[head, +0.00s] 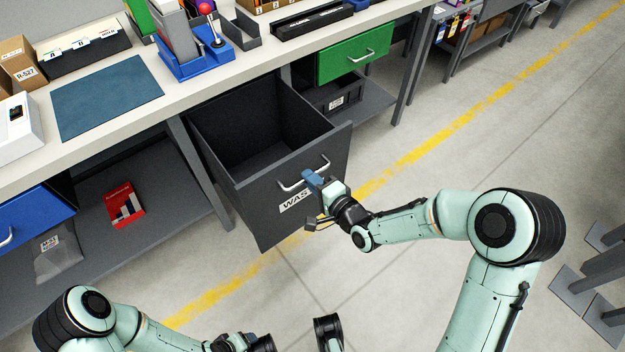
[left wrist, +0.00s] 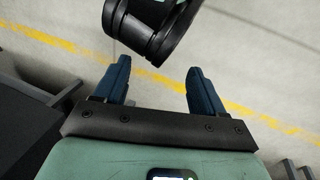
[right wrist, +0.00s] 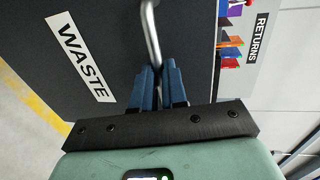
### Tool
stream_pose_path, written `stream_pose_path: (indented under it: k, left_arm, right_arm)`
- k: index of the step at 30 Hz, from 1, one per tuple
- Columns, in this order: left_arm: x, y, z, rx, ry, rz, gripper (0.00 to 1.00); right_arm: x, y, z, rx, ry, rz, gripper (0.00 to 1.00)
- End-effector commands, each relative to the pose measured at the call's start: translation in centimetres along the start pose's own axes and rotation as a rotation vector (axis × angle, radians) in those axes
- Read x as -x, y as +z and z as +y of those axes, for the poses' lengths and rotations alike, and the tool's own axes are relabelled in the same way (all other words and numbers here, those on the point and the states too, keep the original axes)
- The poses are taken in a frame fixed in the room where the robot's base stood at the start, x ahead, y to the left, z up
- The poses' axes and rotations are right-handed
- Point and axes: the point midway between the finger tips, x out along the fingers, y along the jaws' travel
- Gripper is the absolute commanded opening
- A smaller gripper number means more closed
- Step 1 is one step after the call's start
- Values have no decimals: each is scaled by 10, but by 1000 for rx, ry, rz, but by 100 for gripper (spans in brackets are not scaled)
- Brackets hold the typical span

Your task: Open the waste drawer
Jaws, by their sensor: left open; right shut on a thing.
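The dark grey waste drawer (head: 245,190) is pulled well out from under the workbench in the head view, and its empty inside shows from above. Its front carries a white WASTE label (right wrist: 80,57) and a silver bar handle (right wrist: 151,32). My right gripper (head: 312,180) is at the drawer front, its blue fingers shut on the handle; the right wrist view shows the fingers (right wrist: 158,80) closed around the bar's end. My left gripper (left wrist: 158,82) is open and empty, away from the drawer, low at the bottom of the head view.
The bench top (head: 190,95) holds a blue mat (head: 108,97), boxes and a blue stand. A green drawer (head: 353,54) is right of the waste drawer, and a blue drawer (head: 30,222) is at left. A red box (head: 123,205) lies on the lower shelf. Floor in front is clear.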

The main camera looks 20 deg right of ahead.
Motion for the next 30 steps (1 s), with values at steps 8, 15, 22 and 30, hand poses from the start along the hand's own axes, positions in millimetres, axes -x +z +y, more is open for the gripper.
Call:
stream_pose_path:
  k: [8,15,22,30]
  left_arm:
    - [0,0,0,0,0,0,70]
    - [0,0,0,0,0,0,70]
    - [3,2,1,0,0,-7,70]
    - [16,20,6,-5,4,-56,70]
  right_arm:
    - [0,0,0,0,-1,1,25]
    - [0,0,0,0,-1,1,38]
    - [10,-1,-1,2,0,3,38]
    - [67,-1,-2,3,2,4,38]
